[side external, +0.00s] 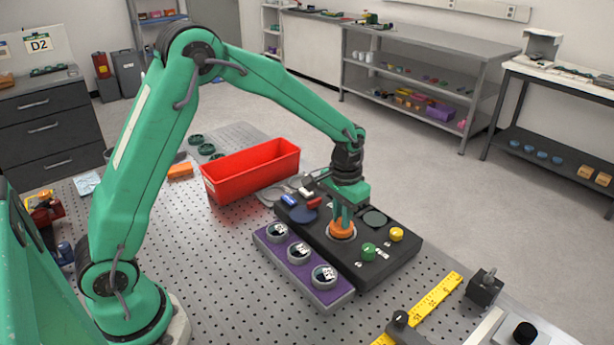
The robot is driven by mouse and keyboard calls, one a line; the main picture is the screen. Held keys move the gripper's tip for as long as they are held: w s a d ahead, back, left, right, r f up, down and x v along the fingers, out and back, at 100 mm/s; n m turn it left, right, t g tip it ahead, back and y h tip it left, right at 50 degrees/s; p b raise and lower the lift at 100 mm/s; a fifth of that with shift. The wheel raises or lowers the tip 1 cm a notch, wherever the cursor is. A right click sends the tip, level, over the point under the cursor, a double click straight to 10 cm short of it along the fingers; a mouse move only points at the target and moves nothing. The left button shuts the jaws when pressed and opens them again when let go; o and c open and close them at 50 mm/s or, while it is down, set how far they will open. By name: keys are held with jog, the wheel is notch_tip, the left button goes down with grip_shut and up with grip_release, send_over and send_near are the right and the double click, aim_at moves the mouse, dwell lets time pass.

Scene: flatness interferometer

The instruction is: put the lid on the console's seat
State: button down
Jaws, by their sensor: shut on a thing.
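The black console (399,258) lies on the perforated table. My gripper (342,219) points down over the middle of the console, shut on an orange round piece, which looks like the lid (342,231). A pale ring shows around the lid's lower edge at the console's top; it looks like the seat, mostly hidden under the lid. I cannot tell whether the lid rests fully in it or sits just above. A green knob (369,250) and a yellow knob (396,234) stand right of the lid, and a dark round disc (375,217) lies behind it.
A purple block (330,295) with several grey rings stands along the console's front left side. A red bin (250,172) is behind to the left. A yellow ruler (436,298) and a small black block (484,290) lie at right.

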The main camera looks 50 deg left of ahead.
jog(key=shift+f, duration=0.3)
jog(key=c, duration=1.3)
grip_release()
jog(key=shift+r, duration=0.1)
jog(key=shift+r, duration=3.8)
